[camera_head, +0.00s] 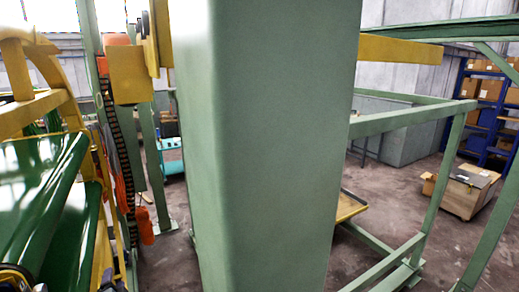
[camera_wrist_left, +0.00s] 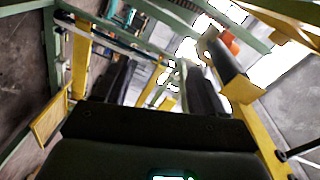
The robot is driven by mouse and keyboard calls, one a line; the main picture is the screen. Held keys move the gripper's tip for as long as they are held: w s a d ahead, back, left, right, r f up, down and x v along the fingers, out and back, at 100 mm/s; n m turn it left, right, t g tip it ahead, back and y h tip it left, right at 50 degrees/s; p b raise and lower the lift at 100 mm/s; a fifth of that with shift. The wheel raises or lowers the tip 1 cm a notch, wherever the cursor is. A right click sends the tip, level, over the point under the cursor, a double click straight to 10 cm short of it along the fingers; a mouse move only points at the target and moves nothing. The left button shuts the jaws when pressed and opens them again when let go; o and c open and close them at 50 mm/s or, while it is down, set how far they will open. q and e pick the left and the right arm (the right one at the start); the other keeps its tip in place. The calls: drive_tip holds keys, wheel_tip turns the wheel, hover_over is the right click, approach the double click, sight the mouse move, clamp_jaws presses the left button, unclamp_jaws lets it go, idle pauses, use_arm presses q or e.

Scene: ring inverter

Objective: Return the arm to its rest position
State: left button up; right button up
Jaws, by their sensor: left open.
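My left gripper (camera_wrist_left: 158,78) shows in the left wrist view. Its two dark fingers stand apart with nothing between them, above the wide black gripper body. Past the fingers are yellow bars and green frame beams; I cannot tell how far off they are. In the head view I cannot make out the fingers clearly; small dark parts show at the lower left edge. My right gripper is in neither view.
A broad green column (camera_head: 265,150) fills the middle of the head view and hides what is behind it. Green frame beams (camera_head: 415,118) stand at right. A yellow frame (camera_head: 35,105) stands at left. A wooden crate (camera_head: 462,195) and blue shelving (camera_head: 478,100) are far right.

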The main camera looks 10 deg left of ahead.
use_arm(q)
drive_tip(key=s+d+f+n+g+h, duration=0.2)
drive_tip(key=s+f+n+g, duration=0.1)
drive_tip(key=s+f+g, duration=0.4)
drive_tip(key=s+d+f+n+g+h, duration=0.2)
drive_tip(key=s+f+n+g, duration=0.15)
drive_tip(key=f, duration=0.55)
drive_tip(key=s+d+f+n+g+h, duration=0.1)
drive_tip(key=s+d+f+g, duration=0.15)
drive_tip(key=s+d, duration=0.35)
drive_tip(key=s+d+f+n+g+h, duration=0.1)
drive_tip(key=s+d+g, duration=0.2)
drive_tip(key=s+d, duration=0.3)
drive_tip(key=s+d+r+m+t+h, duration=0.1)
drive_tip(key=s+d+r+t, duration=0.15)
drive_tip(key=s+d, duration=0.4)
drive_tip(key=s+d+r+m+t+h, duration=0.1)
drive_tip(key=s+d+r+m, duration=0.15)
drive_tip(key=s+d, duration=0.4)
drive_tip(key=s+d+r+p, duration=0.2)
drive_tip(key=s+r+p, duration=0.2)
drive_tip(key=r, duration=0.5)
drive_tip(key=s+d+r+n+t+h+p, duration=0.1)
drive_tip(key=s+d+r+p, duration=0.2)
drive_tip(key=r, duration=0.6)
drive_tip(key=shift+s+d+r+h+p, duration=0.2)
drive_tip(key=shift+s+d+h+p, duration=0.1)
drive_tip(key=shift+s+p, duration=0.15)
